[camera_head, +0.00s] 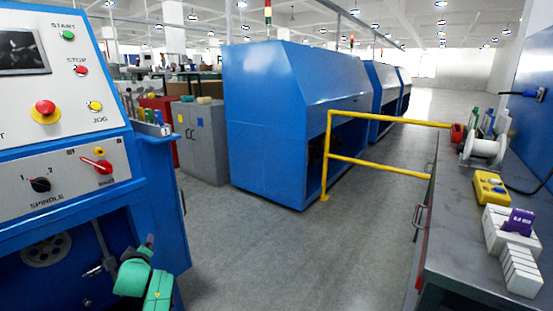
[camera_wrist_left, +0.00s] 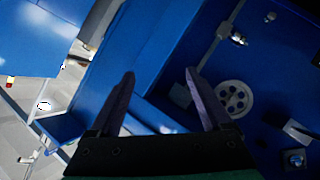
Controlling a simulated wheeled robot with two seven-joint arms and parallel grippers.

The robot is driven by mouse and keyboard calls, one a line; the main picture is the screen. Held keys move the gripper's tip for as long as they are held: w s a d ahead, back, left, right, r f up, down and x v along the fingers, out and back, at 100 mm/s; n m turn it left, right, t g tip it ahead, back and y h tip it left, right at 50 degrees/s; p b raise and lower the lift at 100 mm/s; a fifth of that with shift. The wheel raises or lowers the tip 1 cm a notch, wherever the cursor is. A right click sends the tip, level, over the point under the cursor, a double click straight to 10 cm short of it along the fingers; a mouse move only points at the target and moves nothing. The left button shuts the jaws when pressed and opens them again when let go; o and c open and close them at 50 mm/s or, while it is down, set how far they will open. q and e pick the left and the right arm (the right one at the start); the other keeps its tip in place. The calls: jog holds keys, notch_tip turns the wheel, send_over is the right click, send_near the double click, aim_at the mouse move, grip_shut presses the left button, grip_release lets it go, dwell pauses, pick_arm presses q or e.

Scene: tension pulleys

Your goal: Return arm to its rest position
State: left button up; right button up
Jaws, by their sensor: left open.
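My left arm, with green links (camera_head: 158,290), shows at the bottom left of the head view, in front of the open lower bay of the blue machine (camera_head: 178,240). Its gripper is mostly hidden or very small there. In the left wrist view my left gripper (camera_wrist_left: 160,74) has its two dark fingers spread apart with nothing between them. The same pulley (camera_head: 46,250) shows in the head view. My right arm and gripper are not in view.
The machine's control panel (camera_head: 60,120) stands above the bay. A workbench (camera_head: 465,262) at the right holds a white spool (camera_head: 485,150), a yellow box (camera_head: 490,187) and white blocks (camera_head: 520,270). A yellow rail (camera_head: 380,118) juts from its far end. The grey floor (camera_head: 290,250) between is clear.

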pick_arm(q)
jog(key=s+d+f+m+g+h+p, duration=0.25)
jog(key=s+d+f+m+p, duration=0.2)
jog(key=s+f, duration=0.65)
jog(key=s+d+f+m+g+h+p, duration=0.2)
jog(key=s+d+f+m+g+p, duration=0.15)
jog(key=s+d+f+m, duration=0.6)
jog(key=s+f+g+p, duration=0.1)
jog(key=s+f+p, duration=0.1)
jog(key=s, duration=0.9)
jog(key=s+d+f+m+g+h+p, duration=0.1)
jog(key=s+f, duration=0.4)
jog(key=s, duration=0.7)
jog(key=s+d+f+m+g+h+p, duration=0.1)
jog(key=s+f+g+p, duration=0.2)
jog(key=s, duration=0.9)
jog(key=shift+d+f+p, duration=0.25)
jog(key=shift+f+p, duration=0.2)
jog(key=shift+f, duration=0.2)
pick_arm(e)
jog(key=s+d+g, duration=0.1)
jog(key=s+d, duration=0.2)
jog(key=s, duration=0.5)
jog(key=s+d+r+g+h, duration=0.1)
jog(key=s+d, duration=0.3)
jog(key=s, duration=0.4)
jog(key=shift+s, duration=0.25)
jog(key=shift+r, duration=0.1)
